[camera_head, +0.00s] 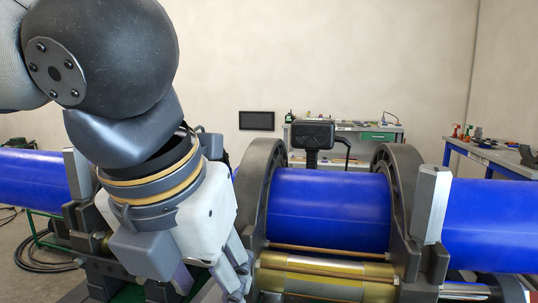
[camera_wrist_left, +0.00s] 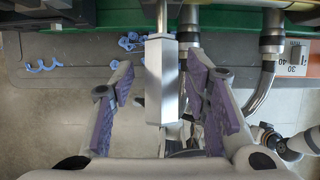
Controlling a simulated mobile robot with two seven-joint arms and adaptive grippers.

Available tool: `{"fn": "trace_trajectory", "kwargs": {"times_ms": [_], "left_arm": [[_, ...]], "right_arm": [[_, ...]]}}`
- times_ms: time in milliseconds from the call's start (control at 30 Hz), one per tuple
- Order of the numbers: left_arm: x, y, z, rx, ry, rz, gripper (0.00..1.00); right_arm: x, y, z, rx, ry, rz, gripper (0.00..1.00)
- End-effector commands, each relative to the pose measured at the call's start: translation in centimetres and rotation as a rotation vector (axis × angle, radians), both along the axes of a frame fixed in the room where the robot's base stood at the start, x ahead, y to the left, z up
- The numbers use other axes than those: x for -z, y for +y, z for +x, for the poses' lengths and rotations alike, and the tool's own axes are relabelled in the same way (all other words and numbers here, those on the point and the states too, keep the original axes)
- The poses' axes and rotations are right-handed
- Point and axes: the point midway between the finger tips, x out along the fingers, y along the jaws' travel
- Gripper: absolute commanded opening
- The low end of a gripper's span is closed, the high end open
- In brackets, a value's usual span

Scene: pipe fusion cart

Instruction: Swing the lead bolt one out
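My left gripper (camera_head: 207,284) points down at the lower left-centre of the head view, in front of the clamp machine. In the left wrist view its purple-padded fingers (camera_wrist_left: 160,88) are open, one on each side of a silver block-shaped bolt head (camera_wrist_left: 162,75) on a thin rod. A gap shows on both sides, so neither finger seems to touch it. This bolt is hidden behind my gripper in the head view. Similar silver bolt heads stand upright at the left clamp (camera_head: 76,174) and right clamp (camera_head: 431,204). I cannot tell which is lead bolt one. My right gripper is not in view.
Blue pipe (camera_head: 330,208) runs through dark clamp rings (camera_head: 262,190), with a brass cylinder (camera_head: 325,274) below. Curved metal hose fittings (camera_wrist_left: 265,85) lie right of the bolt in the wrist view. Blue shavings (camera_wrist_left: 45,65) lie on a grey surface. Workbenches (camera_head: 345,130) stand behind.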

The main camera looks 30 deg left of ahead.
Motion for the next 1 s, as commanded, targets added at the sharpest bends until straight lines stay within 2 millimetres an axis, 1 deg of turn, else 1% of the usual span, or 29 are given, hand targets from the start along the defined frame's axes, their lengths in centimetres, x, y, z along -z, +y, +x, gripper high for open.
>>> {"fn": "trace_trajectory", "kwargs": {"times_ms": [33,67,100,167,200,567,1000], "left_arm": [[0.0,0.0,0.0,0.000,-0.001,-0.001,0.61],[0.0,0.0,0.0,0.000,-0.001,-0.001,0.68],[0.0,0.0,0.0,0.000,-0.001,-0.001,0.77],[0.0,0.0,0.0,0.001,-0.001,-0.002,0.91],[0.0,0.0,0.0,0.001,-0.001,-0.002,1.00],[-0.2,-0.1,0.0,0.001,-0.003,-0.002,1.00],[-5.3,-0.6,-2.0,0.001,-0.005,-0.003,1.00]], "right_arm": [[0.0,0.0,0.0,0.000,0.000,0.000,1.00],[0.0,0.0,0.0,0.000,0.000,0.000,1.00],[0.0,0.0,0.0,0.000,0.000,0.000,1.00],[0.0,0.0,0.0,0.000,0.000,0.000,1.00],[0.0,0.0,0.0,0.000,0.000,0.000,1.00],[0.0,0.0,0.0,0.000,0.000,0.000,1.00],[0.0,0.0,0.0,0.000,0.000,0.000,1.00]]}}
